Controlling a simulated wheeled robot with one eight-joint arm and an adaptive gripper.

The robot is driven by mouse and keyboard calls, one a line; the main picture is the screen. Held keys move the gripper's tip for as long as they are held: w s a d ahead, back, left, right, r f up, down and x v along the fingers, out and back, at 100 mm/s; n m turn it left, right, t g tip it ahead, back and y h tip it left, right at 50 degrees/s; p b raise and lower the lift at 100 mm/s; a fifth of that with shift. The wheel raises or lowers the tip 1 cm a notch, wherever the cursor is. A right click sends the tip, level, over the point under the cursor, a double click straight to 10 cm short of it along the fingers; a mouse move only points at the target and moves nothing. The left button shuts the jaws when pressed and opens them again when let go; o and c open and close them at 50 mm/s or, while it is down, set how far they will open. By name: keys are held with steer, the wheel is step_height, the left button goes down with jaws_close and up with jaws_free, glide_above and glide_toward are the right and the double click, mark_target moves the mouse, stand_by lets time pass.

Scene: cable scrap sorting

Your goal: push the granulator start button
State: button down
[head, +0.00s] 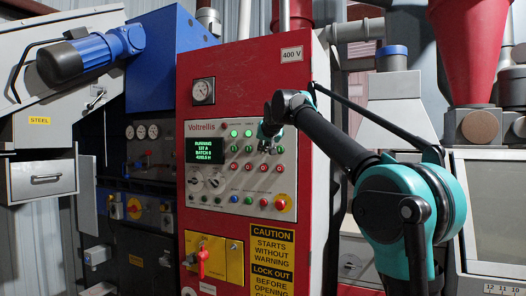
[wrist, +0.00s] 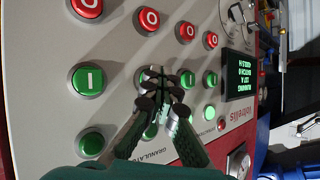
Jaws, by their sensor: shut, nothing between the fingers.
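The red control cabinet (head: 228,105) carries a light grey panel labelled Voltrellis with rows of green and red buttons. In the wrist view, a column beside the printed word GRANULATOR has a green button (wrist: 140,76), partly hidden by my fingertips, and a red O button (wrist: 149,20). A green round light (wrist: 151,131) in that column is partly covered by a finger. My gripper (wrist: 166,80) is shut and empty, its tips at the panel over the right part of that green button. I cannot tell whether they touch it. My gripper (head: 268,131) hides part of the button rows in the head view.
A display (head: 206,149) with green text reads RUNNING. Other green I buttons (wrist: 87,79) and red O buttons (wrist: 187,31) are close by.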

steer(key=shift+s, duration=0.1)
steer(key=shift+s+a, duration=0.25)
steer(key=shift+s, duration=0.45)
steer(key=s, duration=0.1)
steer(key=s+a, duration=0.1)
steer(key=s, duration=0.2)
steer(key=shift+s+a, duration=0.35)
steer(key=shift+f, duration=0.1)
stand_by(0.6)
